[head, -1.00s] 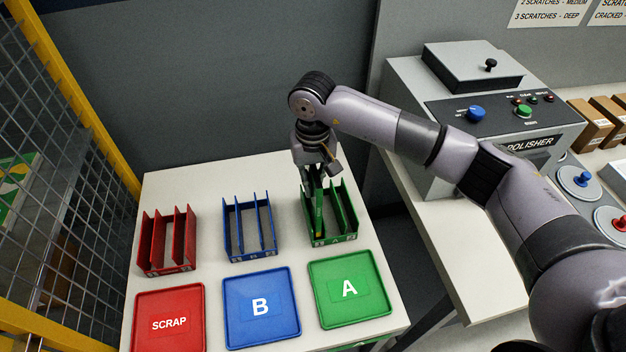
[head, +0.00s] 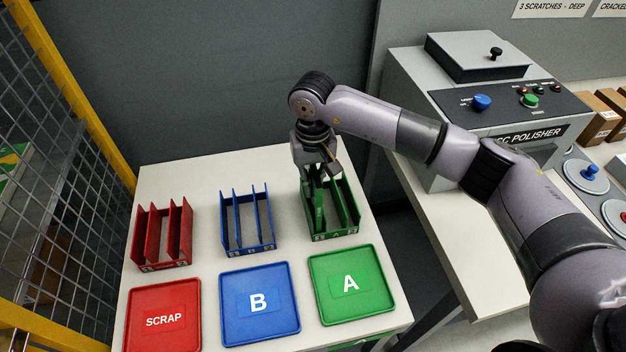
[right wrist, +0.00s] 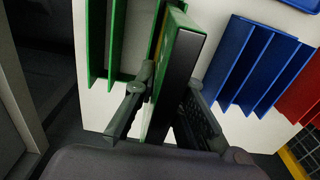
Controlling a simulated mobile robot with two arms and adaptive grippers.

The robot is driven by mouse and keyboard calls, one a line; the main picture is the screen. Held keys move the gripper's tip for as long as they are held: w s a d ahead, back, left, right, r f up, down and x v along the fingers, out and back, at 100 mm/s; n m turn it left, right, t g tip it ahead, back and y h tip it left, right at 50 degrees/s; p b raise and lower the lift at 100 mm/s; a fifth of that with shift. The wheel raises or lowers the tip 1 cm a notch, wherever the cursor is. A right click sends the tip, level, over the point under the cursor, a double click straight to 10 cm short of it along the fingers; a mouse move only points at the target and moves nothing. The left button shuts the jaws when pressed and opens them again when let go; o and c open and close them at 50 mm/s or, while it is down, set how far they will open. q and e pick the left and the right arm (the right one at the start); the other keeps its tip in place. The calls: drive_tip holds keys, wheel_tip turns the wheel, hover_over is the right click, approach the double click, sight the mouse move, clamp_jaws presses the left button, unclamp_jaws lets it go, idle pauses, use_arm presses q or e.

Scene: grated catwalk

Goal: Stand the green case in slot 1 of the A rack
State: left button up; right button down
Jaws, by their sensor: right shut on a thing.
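The green case (head: 318,210) is a thin upright slab. My right gripper (head: 315,177) is shut on it from above, and its fingers press the two faces in the right wrist view (right wrist: 165,108). The case is at the left side of the green A rack (head: 336,236), lined up with its dividers. I cannot tell whether its lower edge touches the rack floor. The rack also shows in the right wrist view (right wrist: 115,40), with its other dividers beside the case. My left gripper is not in view.
A blue rack (head: 248,247) and a red rack (head: 162,265) stand left of the A rack. Green (head: 352,309), blue (head: 260,332) and red (head: 163,343) trays lie in front. A polisher (head: 480,120) stands on the right bench. A mesh fence (head: 60,190) borders the left.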

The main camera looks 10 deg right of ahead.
sight(313, 166)
drive_tip(key=c, duration=1.6)
unclamp_jaws()
drive_tip(key=shift+o, duration=0.2)
drive_tip(key=o, duration=0.4)
drive_tip(key=shift+r+p, duration=1.45)
drive_tip(key=shift+r, duration=2.6)
